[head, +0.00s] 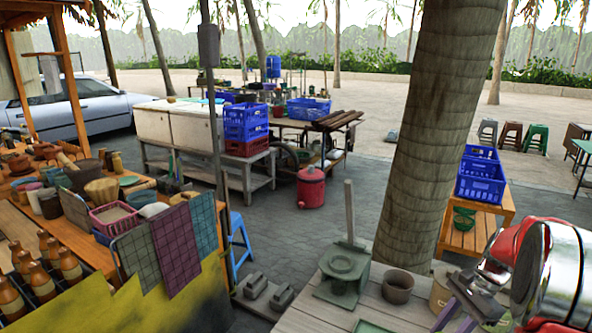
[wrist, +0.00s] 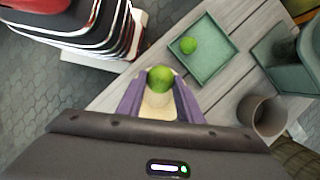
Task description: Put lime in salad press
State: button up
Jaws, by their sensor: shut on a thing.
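My gripper (wrist: 160,80) is shut on a green lime (wrist: 160,72), held between the tips of its purple fingers. In the head view my gripper (head: 457,308) is at the lower right, above the wooden table, and the held lime cannot be made out. A second lime (wrist: 188,45) lies in a square green tray (wrist: 228,68). A green device with an upright post, seemingly the salad press (head: 343,267), stands on the table left of my gripper. Part of it, it seems, shows at the right of the wrist view (wrist: 277,50).
A brown-grey bowl (head: 397,287) stands between the press and my gripper. A tan round container (head: 441,291) is close by my gripper. A thick tree trunk (head: 428,130) rises behind the table. Blue crates (head: 481,180) sit on a wooden stand behind.

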jog(key=w+a+n+g+h, duration=0.1)
jog(key=w+a+n, duration=0.2)
jog(key=a+n, duration=0.2)
jog(key=w+a+f+n+g+h, duration=0.1)
jog(key=w+a+n+h, duration=0.1)
jog(key=a+n, duration=0.4)
jog(key=w+a+f+n+g+h, duration=0.1)
jog(key=w+a+n, duration=0.3)
jog(key=a, duration=1)
jog(key=shift+w+n+g+h, duration=0.35)
jog(key=shift+n+g, duration=0.25)
jog(key=shift+n, duration=0.3)
jog(key=shift+d, duration=0.15)
